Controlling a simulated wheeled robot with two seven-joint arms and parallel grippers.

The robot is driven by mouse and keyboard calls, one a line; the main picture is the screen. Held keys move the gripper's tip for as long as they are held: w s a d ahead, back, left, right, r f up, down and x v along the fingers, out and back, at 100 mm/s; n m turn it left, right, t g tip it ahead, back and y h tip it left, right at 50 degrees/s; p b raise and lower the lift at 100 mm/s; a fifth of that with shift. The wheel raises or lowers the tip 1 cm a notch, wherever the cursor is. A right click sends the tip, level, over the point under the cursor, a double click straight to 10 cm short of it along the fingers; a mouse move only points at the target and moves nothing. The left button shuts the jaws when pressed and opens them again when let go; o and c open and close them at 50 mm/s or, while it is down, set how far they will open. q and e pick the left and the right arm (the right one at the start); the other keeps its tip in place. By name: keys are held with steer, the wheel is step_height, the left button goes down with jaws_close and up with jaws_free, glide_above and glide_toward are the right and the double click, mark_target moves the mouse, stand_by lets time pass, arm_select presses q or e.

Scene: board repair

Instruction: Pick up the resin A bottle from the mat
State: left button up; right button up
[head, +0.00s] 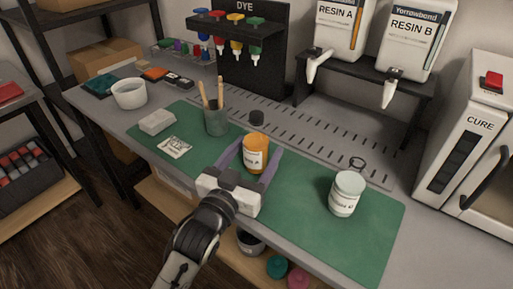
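An orange bottle with a white label that seems to read "Resin A" (254,157) stands upright on the green mat (300,225) in the head view. My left gripper (259,150) reaches in from the bottom left, with one finger on each side of this bottle. The fingers are spread wider than the bottle, and a gap shows on the right side. A pale white-green jar (346,192) with a label stands on the mat to the right. My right gripper is not in view.
A cup with wooden sticks (216,120), a black cap (257,117) and a ring (357,163) are near the mat's back edge. Resin dispensers (340,25) stand behind; a cure oven (470,140) is at right. The mat between bottle and jar is clear.

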arm_select(q)
steer(key=shift+w, duration=0.1)
steer(key=shift+c, duration=0.3)
steer(key=c, duration=1.1)
steer(key=shift+r, duration=0.1)
steer(key=shift+c, duration=0.6)
